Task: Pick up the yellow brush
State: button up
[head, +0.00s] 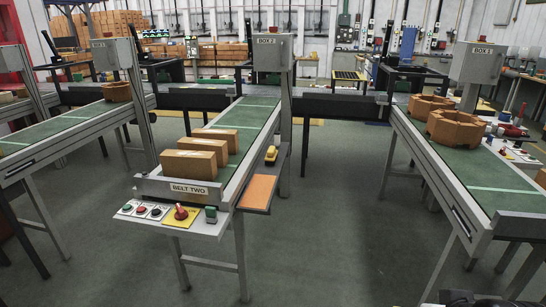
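A small yellow object (271,154), which looks like the yellow brush, lies on the narrow side shelf along the right side of the middle conveyor, the one labelled BELT TWO. It rests near the far end of the shelf, beyond an orange-brown flat panel (259,191). It is too small in the picture to make out bristles. Nothing covers it. My gripper cannot be made out. Only a dark shape shows at the bottom right edge, possibly part of my arm, well away from the yellow object.
Several brown blocks (188,165) lie on the middle belt (255,115). A control panel (172,217) with a red knob juts from its front. Another conveyor (483,171) at right carries brown ring-shaped pieces (456,129). Open floor (325,220) lies between these two conveyors.

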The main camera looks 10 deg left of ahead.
aim_at(271, 159)
jog(key=i+j+u, duration=0.2)
jog(key=i, duration=0.3)
jog(key=i+l+u, duration=0.15)
jog(key=i, duration=0.3)
jog(key=i+u, duration=0.2)
jog(key=i, duration=0.3)
jog(key=i+l+u, duration=0.2)
jog(key=i, duration=0.3)
jog(key=i+l+u, duration=0.2)
jog(key=i, duration=0.3)
jog(key=i+l+u, duration=0.15)
jog(key=i, duration=0.3)
